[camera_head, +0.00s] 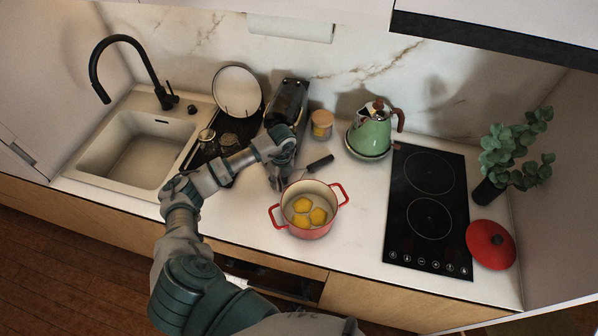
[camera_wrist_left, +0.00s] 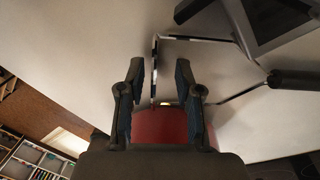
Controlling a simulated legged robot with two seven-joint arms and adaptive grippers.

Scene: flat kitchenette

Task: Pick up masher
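The masher has a black handle (camera_head: 320,163) and a thin metal wire frame. It lies on the white counter behind the red pot. In the left wrist view the handle (camera_wrist_left: 295,79) is at the right, and the bent wire frame reaches left toward my fingers. My left gripper (camera_head: 279,180) is low over the counter, left of the masher handle and beside the pot. In the wrist view my left gripper (camera_wrist_left: 159,67) is open, with the wire frame's end showing in the gap between its fingers. I cannot tell whether they touch. My right gripper is not in view.
The red pot (camera_head: 310,222) with yellow pieces stands close in front of the masher. A dark appliance (camera_head: 289,101), a jar (camera_head: 321,124) and a green kettle (camera_head: 373,136) stand behind. The cooktop (camera_head: 430,210) is right, the sink (camera_head: 132,155) left.

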